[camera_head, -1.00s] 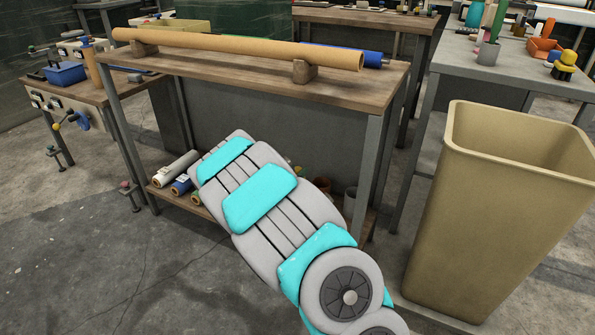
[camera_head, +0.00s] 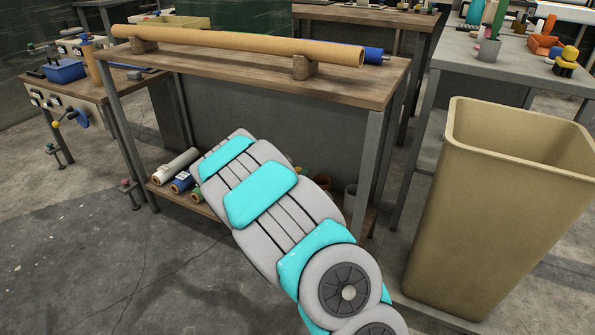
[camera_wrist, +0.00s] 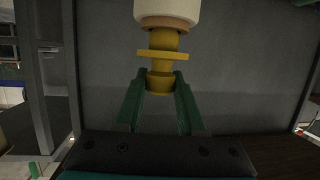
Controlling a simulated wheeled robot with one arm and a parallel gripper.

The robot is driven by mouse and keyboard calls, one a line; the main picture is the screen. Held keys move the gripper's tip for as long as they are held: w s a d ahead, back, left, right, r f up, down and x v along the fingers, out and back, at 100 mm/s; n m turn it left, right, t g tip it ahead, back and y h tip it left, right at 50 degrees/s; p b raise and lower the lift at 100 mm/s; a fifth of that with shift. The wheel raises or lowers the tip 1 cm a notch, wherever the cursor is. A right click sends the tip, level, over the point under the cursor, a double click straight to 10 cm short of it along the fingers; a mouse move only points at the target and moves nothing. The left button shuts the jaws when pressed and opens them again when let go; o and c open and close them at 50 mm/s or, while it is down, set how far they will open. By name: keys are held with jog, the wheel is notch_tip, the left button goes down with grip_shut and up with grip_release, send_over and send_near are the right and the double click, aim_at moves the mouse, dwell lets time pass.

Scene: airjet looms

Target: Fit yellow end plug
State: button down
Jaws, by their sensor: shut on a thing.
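In the wrist view, my gripper (camera_wrist: 160,88) has its two green fingers closed on the lower end of a yellow end plug (camera_wrist: 163,55). The plug is stepped, with a wide flange, and stands upright in the picture. Its far end meets the brown rim (camera_wrist: 166,23) of a pale cylinder (camera_wrist: 167,9), cut off by the top edge. I cannot tell whether the plug sits inside that rim or only lies in front of it. In the head view, my arm covers the gripper and plug. A long tan tube (camera_head: 250,46) rests on wooden cradles on a bench.
The wooden bench (camera_head: 330,84) has a grey back panel (camera_head: 270,120) and a lower shelf with several rolls (camera_head: 176,166). A tall beige bin (camera_head: 495,220) stands at right, near a grey table (camera_head: 490,68). A cluttered side bench (camera_head: 85,92) is at left. Floor at lower left is clear.

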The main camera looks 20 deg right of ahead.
jog(key=shift+f+b, duration=0.35)
jog(key=shift+f, duration=0.6)
jog(key=shift+c, duration=2.2)
grip_release()
jog(key=v, duration=0.7)
jog(key=shift+s+a+r, duration=0.2)
jog(key=shift+s+a, duration=0.05)
